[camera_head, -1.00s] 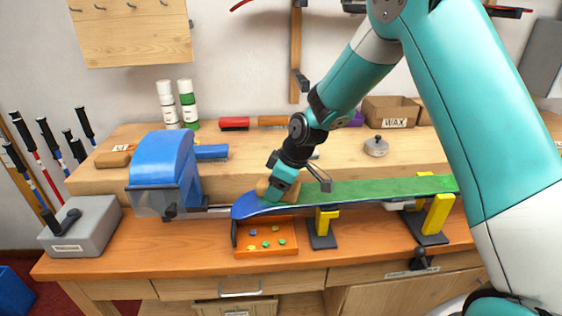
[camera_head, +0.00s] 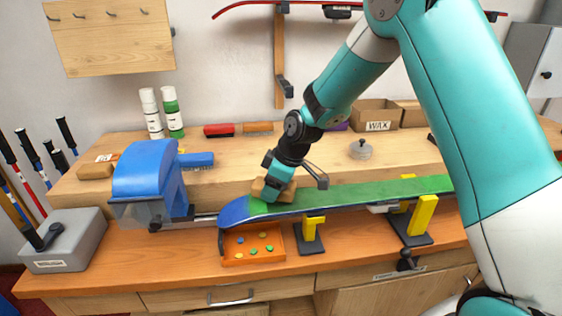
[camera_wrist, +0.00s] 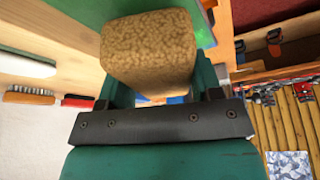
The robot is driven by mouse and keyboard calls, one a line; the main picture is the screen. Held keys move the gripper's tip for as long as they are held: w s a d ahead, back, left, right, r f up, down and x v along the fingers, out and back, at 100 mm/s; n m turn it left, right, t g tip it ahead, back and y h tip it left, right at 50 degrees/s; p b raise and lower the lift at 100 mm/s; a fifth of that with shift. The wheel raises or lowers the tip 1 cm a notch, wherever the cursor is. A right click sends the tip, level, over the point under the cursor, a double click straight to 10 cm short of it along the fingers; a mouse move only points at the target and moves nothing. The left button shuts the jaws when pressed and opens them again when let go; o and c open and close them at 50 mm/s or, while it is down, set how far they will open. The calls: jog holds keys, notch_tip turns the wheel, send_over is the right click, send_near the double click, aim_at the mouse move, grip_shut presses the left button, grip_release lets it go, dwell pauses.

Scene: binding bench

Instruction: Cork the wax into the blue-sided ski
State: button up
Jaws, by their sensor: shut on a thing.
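The ski (camera_head: 370,192) lies along the front of the bench with its green base up and blue at its tip and side edge. It rests on yellow-jawed supports, its tip end beside the blue vise. My gripper (camera_head: 273,185) is shut on a tan cork block (camera_head: 288,194), low over the ski near the blue tip. In the wrist view the cork (camera_wrist: 150,50) fills the space between the fingers, with a strip of green ski (camera_wrist: 201,22) beside it. The cork seems to touch the ski, but the contact is partly hidden.
A blue vise (camera_head: 148,175) stands left of the ski tip. An orange tray (camera_head: 262,258) with small coloured pieces lies below the tip. A WAX box (camera_head: 377,116), a round grey tin (camera_head: 360,149) and spray cans (camera_head: 173,112) stand on the raised shelf behind.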

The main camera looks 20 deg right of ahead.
jog(key=r+p, duration=0.1)
jog(key=r, duration=0.1)
jog(key=r+p, duration=0.1)
jog(key=r, duration=0.1)
jog(key=r+p, duration=0.1)
jog(key=r, duration=0.1)
jog(key=shift+d, duration=0.25)
jog(key=shift+s, duration=0.1)
dwell(0.6)
